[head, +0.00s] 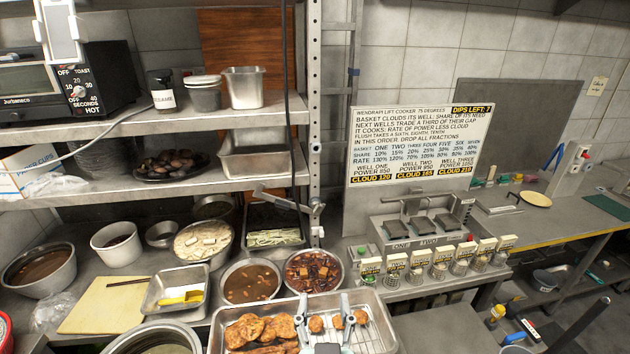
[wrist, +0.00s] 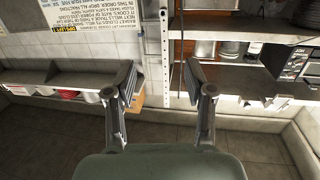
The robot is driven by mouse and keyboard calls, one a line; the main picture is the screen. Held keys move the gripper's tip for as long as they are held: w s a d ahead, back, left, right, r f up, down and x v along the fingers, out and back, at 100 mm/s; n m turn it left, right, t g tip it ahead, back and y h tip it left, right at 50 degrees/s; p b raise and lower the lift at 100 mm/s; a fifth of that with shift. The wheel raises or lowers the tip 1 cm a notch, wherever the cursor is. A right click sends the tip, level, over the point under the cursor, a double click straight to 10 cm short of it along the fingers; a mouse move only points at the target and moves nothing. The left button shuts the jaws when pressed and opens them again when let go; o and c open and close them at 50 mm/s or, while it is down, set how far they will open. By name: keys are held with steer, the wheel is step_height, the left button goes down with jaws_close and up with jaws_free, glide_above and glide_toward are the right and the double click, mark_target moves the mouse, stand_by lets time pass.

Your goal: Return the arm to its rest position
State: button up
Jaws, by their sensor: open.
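My gripper (head: 324,303) shows at the bottom centre of the head view, in front of the metal tray of fried pieces. Its two fingers point away from the camera and are spread apart. In the wrist view my gripper (wrist: 160,78) is open, with nothing between its fingers. Beyond the fingers, that view shows the wall, shelves and floor, seemingly upside down. Most of my arm is out of view.
The fried-food tray (head: 383,335), a bean pot (head: 313,270) and a soup pot (head: 250,282) crowd the counter near my gripper. A shelf post (head: 314,120) rises behind. The lift cooker (head: 420,225) stands right, below a sign (head: 420,140). Several labelled baskets (head: 440,265) line its front.

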steer(key=s+a+f+g+p, duration=0.3)
steer(key=s+f+g, duration=0.3)
steer(key=s, duration=0.4)
step_height(320, 180, up, 20)
steer(key=t+p, duration=0.1)
steer(key=p, duration=1.9)
steer(key=shift+w+d+r+t+p, duration=0.25)
steer(key=shift+d+t+p, duration=0.05)
steer(key=shift+d+p, duration=0.1)
